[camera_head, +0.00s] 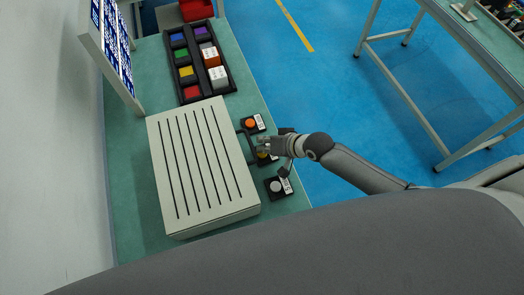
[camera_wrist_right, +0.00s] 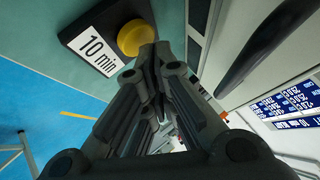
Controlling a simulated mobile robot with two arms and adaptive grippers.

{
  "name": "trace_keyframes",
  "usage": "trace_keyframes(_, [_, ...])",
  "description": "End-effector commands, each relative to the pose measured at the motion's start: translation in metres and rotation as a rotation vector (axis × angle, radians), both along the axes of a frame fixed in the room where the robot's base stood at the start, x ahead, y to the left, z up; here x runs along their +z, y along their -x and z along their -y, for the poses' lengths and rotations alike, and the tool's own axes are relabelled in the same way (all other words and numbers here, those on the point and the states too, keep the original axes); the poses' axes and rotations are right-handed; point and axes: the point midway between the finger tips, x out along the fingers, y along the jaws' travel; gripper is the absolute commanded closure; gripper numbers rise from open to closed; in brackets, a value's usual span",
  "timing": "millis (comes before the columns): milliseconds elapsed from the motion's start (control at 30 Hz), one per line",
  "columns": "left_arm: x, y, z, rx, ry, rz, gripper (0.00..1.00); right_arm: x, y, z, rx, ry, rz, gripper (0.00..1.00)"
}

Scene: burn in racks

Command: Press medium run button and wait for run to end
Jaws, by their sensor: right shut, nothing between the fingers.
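The yellow button (camera_wrist_right: 135,38) sits on a black base beside a white label (camera_wrist_right: 95,50) reading "10 min" in the right wrist view. In the head view it is mostly hidden under my right gripper (camera_head: 264,146). That gripper is shut and empty. In the wrist view its fingertips (camera_wrist_right: 152,52) overlap the button's edge; I cannot tell whether they touch it. An orange button (camera_head: 250,123) and a grey-white button (camera_head: 277,187) stand on either side, their labels too small to read. The pale slotted rack box (camera_head: 203,225) lies left of the buttons. My left gripper is not in view.
A black tray (camera_head: 208,98) with coloured blocks lies beyond the rack box on the green table (camera_head: 130,190). A panel of blue-and-white labels (camera_head: 115,42) stands at the back left. Blue floor (camera_head: 310,95) separates this table from another table (camera_head: 440,20) at right.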

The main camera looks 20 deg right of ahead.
Motion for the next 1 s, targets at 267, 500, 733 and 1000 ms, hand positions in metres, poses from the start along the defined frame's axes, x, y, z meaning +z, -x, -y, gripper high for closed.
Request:
trace_keyframes(267, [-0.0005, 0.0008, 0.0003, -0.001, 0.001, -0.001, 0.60, -0.0008, 0.0000, 0.0000, 0.000, 0.000, 0.000, 1.00])
trace_keyframes(500, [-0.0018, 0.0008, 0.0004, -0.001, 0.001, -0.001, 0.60, -0.0039, 0.0000, -0.0001, 0.001, 0.000, -0.001, 1.00])
trace_keyframes(733, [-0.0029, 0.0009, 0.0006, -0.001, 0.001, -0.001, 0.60, -0.0068, 0.0001, 0.0000, 0.000, 0.001, -0.001, 1.00])
trace_keyframes(1000, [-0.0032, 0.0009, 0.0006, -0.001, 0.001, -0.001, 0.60, -0.0080, 0.0004, -0.0001, 0.001, 0.001, -0.002, 1.00])
